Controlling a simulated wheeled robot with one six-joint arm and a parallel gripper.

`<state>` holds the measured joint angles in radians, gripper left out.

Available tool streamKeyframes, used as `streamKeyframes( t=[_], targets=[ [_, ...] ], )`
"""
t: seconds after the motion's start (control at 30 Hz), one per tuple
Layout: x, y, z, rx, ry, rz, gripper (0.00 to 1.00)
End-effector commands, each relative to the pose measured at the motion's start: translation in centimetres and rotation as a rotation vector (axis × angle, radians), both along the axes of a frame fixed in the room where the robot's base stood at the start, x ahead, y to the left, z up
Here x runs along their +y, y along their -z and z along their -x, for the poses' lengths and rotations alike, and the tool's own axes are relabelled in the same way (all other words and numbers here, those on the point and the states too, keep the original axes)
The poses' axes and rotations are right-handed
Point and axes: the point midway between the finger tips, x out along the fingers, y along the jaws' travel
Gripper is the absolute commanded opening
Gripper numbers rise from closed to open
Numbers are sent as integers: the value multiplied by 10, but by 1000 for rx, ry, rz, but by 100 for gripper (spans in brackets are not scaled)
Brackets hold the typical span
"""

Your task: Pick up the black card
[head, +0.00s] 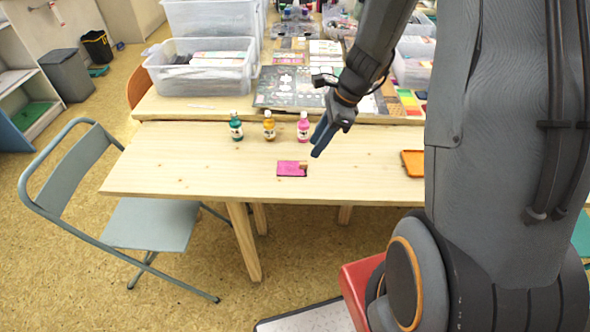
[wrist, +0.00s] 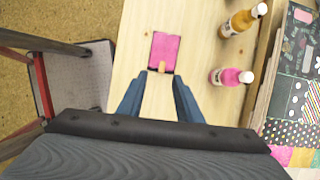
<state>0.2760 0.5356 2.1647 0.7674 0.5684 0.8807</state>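My gripper (head: 317,150) is open and empty, its blue fingers pointing down above the wooden table, to the right of a pink inkpad (head: 292,167). In the wrist view, my gripper (wrist: 158,80) has its two fingers apart, with the pink inkpad (wrist: 166,46) ahead of them. I cannot make out a separate black card on this table.
Teal (head: 236,126), amber (head: 269,125) and pink (head: 303,126) bottles stand behind the inkpad. An orange tray (head: 413,163) lies at the right. Clear bins (head: 200,80) and patterned sheets (head: 285,88) fill the back table. The table's left part is clear.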

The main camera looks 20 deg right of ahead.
Motion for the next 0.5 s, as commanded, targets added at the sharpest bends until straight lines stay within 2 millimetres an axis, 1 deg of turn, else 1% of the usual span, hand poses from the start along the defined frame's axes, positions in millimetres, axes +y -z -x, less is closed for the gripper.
streamKeyframes(
  t=[0.1, 0.37, 0.5],
  targets=[
    [0, 11, -5, 13, 50, -16, 32],
    [9, 33, -8, 12, 49, -14, 32],
    [16, 50, -9, 14, 47, -15, 32]
  ],
)
